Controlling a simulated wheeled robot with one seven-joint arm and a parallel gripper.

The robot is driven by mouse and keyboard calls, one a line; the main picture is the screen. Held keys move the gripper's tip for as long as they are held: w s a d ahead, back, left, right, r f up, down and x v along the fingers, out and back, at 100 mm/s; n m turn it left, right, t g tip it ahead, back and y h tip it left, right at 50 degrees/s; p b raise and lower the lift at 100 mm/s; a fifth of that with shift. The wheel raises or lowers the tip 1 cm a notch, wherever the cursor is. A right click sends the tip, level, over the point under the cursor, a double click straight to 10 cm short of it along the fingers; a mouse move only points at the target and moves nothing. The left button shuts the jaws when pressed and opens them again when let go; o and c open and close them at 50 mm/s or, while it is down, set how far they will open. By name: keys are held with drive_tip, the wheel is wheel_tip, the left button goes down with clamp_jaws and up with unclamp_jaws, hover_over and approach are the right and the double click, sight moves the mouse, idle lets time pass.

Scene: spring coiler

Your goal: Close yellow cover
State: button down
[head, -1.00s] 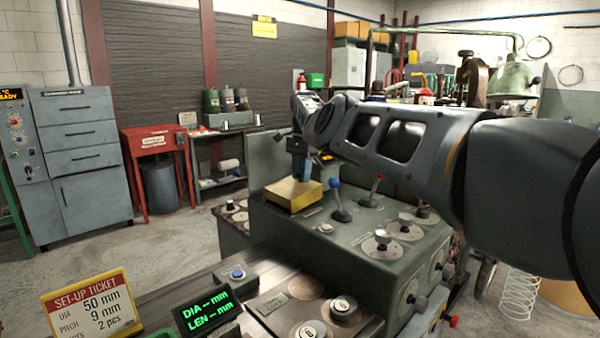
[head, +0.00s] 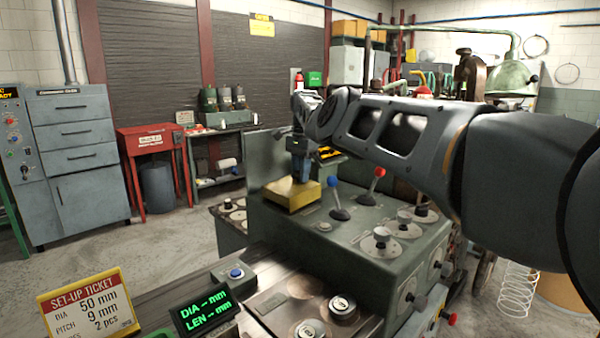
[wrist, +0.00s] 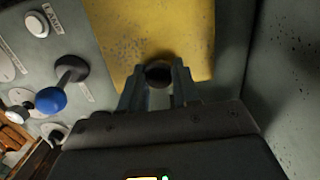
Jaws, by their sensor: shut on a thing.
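The yellow cover (head: 290,196) lies on the top of the grey-green machine, near its back left edge. It looks level and like a shallow box. My gripper (head: 302,180) points down onto it from above. In the wrist view, the cover (wrist: 150,32) has a round black knob (wrist: 158,72) at its near edge. My gripper's two fingers (wrist: 158,90) stand on either side of this knob and are shut on it. The fingers hide the knob in the head view, and I cannot see the cover's hinge.
A blue-knobbed lever (head: 335,195) and a red-knobbed lever (head: 378,174) stand on the machine right of the cover. Several dials (head: 381,240) sit nearer. A grey upright panel (head: 262,158) rises behind the cover. A set-up ticket (head: 90,308) and display (head: 205,308) are in front.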

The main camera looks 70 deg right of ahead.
idle(0.4)
drive_tip(key=c, duration=0.8)
unclamp_jaws()
drive_tip(key=r+p, duration=0.3)
drive_tip(key=r, duration=0.2)
drive_tip(key=r+p, duration=0.2)
drive_tip(key=shift+s+d+r+p, duration=0.15)
drive_tip(key=shift+d+r+p, duration=0.15)
drive_tip(key=shift+s, duration=0.1)
